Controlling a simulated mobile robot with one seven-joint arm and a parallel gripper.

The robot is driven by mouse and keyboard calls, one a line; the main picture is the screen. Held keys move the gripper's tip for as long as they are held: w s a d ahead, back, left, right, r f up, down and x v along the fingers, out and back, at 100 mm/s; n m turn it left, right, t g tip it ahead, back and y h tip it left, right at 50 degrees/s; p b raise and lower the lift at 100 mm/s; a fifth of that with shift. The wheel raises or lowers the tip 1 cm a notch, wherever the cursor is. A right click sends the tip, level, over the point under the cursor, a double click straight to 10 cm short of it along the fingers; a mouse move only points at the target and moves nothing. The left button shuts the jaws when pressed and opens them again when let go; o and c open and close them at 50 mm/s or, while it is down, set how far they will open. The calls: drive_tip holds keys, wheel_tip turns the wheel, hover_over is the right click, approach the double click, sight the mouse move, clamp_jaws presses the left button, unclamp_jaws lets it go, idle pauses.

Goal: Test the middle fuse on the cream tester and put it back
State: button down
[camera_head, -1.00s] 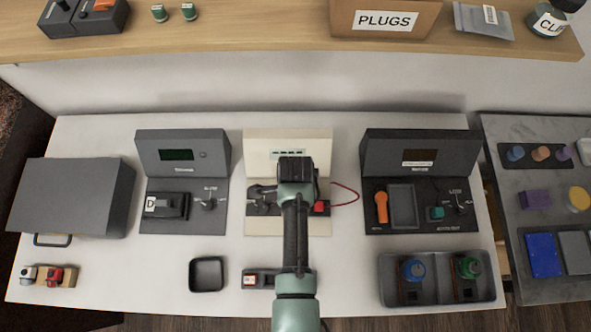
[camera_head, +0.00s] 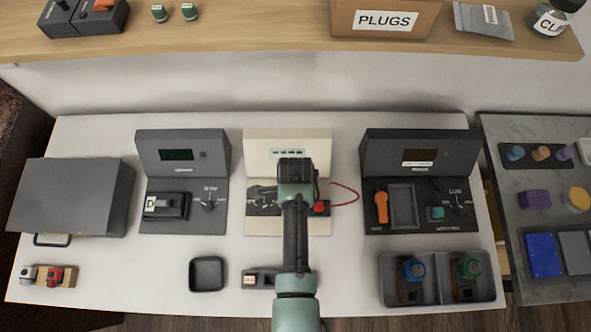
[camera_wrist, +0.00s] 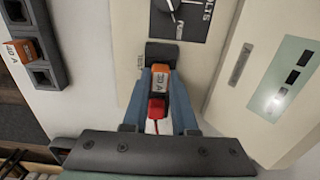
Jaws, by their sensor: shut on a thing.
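The cream tester (camera_head: 258,140) stands mid-table, partly covered by my arm in the head view. In the wrist view its face (camera_wrist: 215,75) carries a VOLTS dial (camera_wrist: 183,12) and a pale display (camera_wrist: 282,80) with dark bars. My gripper (camera_wrist: 158,95) is over the tester, its blue fingers shut on an orange 30 A fuse (camera_wrist: 162,76). The fuse lies beside a dark block (camera_wrist: 162,53); I cannot tell whether it is seated. A red block (camera_wrist: 157,108) with a red wire is close below the fuse. The fuse rack (camera_wrist: 50,45) holds another orange 30 A fuse (camera_wrist: 20,50).
Dark instruments (camera_head: 185,145) (camera_head: 420,145) flank the tester. A small empty tray (camera_head: 207,273) is left of the rack (camera_head: 262,279). A grey tray (camera_head: 438,296) with blue and green parts is at right. A grey box (camera_head: 70,195) is at left.

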drive_tip(key=shift+f+b, duration=0.35)
drive_tip(key=shift+f, duration=0.1)
idle(0.6)
drive_tip(key=shift+c, duration=1.8)
unclamp_jaws()
drive_tip(key=shift+r, duration=0.15)
drive_tip(key=shift+r+p, duration=0.35)
drive_tip(key=shift+p, duration=0.2)
drive_tip(key=shift+r+p, duration=1.1)
drive_tip(key=shift+p, duration=0.1)
wheel_tip(320, 180, up, 6)
drive_tip(key=p, duration=0.6)
